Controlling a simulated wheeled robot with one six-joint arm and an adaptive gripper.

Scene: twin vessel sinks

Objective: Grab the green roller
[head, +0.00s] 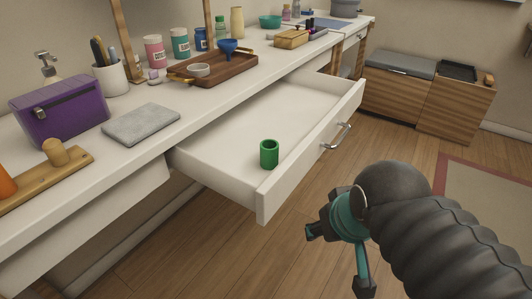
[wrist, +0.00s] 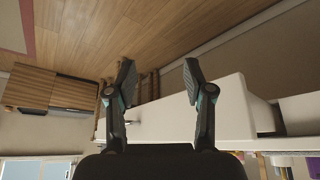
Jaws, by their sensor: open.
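The green roller (head: 269,154) is a short hollow green cylinder standing upright in the open white drawer (head: 222,150), near its front corner. My gripper (head: 337,260) is in front of the drawer, lower right of the roller and apart from it. In the wrist view my gripper (wrist: 158,78) has its two fingers spread with nothing between them. The wrist view looks sideways past the drawer's white front (wrist: 165,120). The roller does not show in the wrist view.
The drawer's front panel (head: 310,150) with its metal handle (head: 338,137) stands between my gripper and the roller. The rest of the drawer looks empty. Wooden floor lies around my gripper.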

